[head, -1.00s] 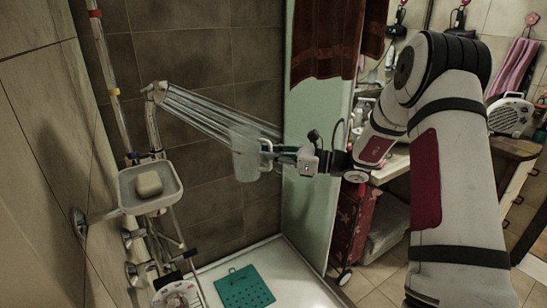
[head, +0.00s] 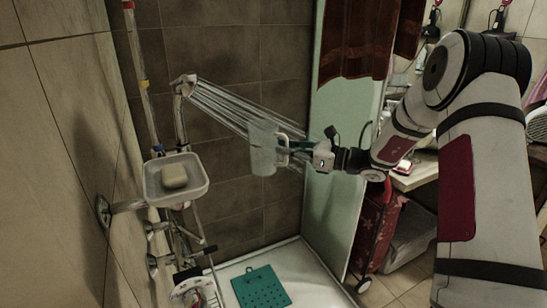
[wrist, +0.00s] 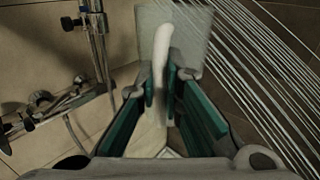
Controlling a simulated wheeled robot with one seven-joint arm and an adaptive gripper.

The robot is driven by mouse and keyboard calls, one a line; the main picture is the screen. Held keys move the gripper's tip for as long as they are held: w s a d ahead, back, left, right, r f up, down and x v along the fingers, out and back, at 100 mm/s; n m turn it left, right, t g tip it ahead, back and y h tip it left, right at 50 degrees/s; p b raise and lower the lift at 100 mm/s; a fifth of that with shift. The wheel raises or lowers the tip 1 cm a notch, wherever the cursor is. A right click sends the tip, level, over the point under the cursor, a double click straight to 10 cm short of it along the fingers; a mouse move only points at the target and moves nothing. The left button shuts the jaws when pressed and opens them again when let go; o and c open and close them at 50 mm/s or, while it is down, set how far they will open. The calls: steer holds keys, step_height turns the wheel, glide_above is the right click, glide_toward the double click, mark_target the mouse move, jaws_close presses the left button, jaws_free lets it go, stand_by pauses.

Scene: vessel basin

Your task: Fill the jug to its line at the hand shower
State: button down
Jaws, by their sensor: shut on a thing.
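The jug (head: 262,158) is pale and translucent and hangs in the air in the shower, roughly upright. My gripper (head: 290,146) is shut on its handle from the right. In the wrist view the teal finger pads of my gripper (wrist: 163,95) close around the white jug handle (wrist: 163,42), with the jug body behind it. The hand shower (head: 184,84) is on its bar at the upper left and runs. Its streams (head: 228,111) slant down right to the jug's top; some pass beyond it. The jug's line and water level cannot be made out.
A soap dish (head: 200,188) with soap (head: 173,176) juts out below the hand shower. Taps (head: 156,228) sit on the left wall. A teal mat (head: 262,288) lies on the white shower floor. A pale green panel (head: 338,190) stands behind my gripper.

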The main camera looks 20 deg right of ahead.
mark_target(262, 138)
steer(key=shift+w+a+b, duration=0.7)
steer(key=shift+w+a, duration=0.15)
steer(key=shift+w, duration=0.55)
steer(key=shift+w+a+b, duration=0.7)
steer(key=shift+w+a, duration=0.1)
steer(key=shift+w, duration=0.55)
steer(key=shift+w+a+b, duration=0.7)
steer(key=shift+w+a, duration=0.15)
steer(key=shift+w, duration=0.55)
steer(key=s+d+p, duration=0.6)
steer(key=s, duration=0.5)
steer(key=shift+s+d, duration=0.15)
steer(key=shift+d, duration=0.2)
steer(key=shift+r, duration=0.1)
steer(key=shift+w+a+b, duration=0.9)
steer(key=shift+w+a, duration=0.25)
steer(key=shift+w, duration=0.7)
steer(key=shift+w+a+b, duration=0.85)
steer(key=shift+w+a, duration=0.25)
steer(key=shift+w, duration=0.8)
steer(key=shift+w+a+b, duration=0.9)
steer(key=shift+w+a, duration=0.25)
steer(key=shift+w, duration=0.7)
